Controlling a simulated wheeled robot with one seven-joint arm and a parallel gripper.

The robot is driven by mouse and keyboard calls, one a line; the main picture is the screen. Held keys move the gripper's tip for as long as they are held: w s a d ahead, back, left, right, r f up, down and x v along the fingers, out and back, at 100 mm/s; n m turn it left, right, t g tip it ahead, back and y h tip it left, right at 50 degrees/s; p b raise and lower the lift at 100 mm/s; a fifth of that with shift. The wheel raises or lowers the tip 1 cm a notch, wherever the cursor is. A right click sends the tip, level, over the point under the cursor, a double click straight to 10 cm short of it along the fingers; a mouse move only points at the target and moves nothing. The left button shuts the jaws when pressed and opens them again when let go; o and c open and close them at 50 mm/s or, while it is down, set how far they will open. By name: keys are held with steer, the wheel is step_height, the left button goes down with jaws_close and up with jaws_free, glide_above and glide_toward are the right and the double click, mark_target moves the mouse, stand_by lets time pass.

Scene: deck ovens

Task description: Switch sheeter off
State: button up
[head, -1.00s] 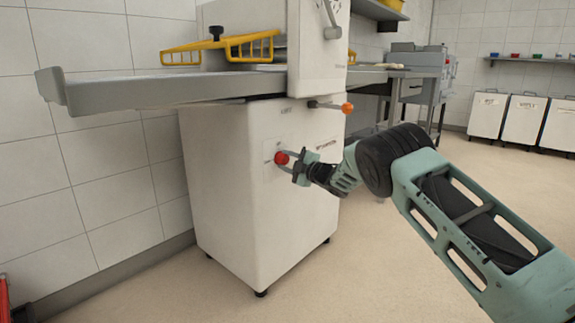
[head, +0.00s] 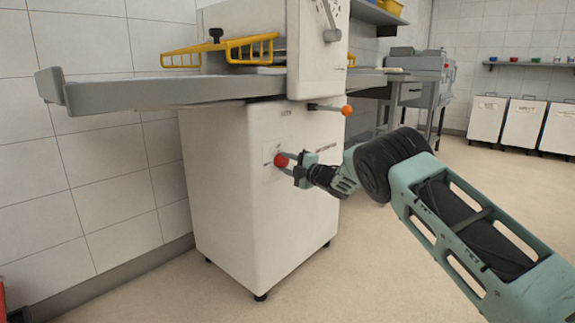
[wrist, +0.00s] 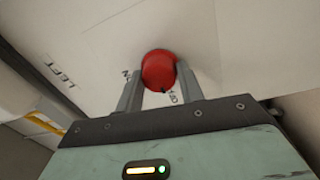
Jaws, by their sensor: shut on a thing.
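The sheeter (head: 245,190) is a white floor-standing machine with a grey side table (head: 160,93) and yellow guards (head: 250,47). A red round knob (head: 281,160) sits on a pale label plate on its body. In the wrist view the red knob (wrist: 158,70) is between the two grey fingers, with printed marks partly hidden on either side and a small dark mark at its lower rim. My gripper (head: 286,163) is shut on the knob; it also fills the lower wrist view (wrist: 160,88). The fingers cover part of the labels, so the marked positions are hard to read.
An orange-tipped lever (head: 346,110) sticks out above the knob, near my wrist. A grey lever (head: 330,22) is on the upper housing. A steel table (head: 410,90) stands behind, and white bins (head: 525,122) line the back wall. The floor to the right is open.

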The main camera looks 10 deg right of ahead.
steer(key=o, duration=1)
steer(key=shift+a, duration=0.1)
steer(key=p+v, duration=0.5)
steer(key=v, duration=1.2)
steer(key=shift+s+f+p, duration=0.1)
steer(key=shift+s+p, duration=0.05)
steer(key=shift+p, duration=0.25)
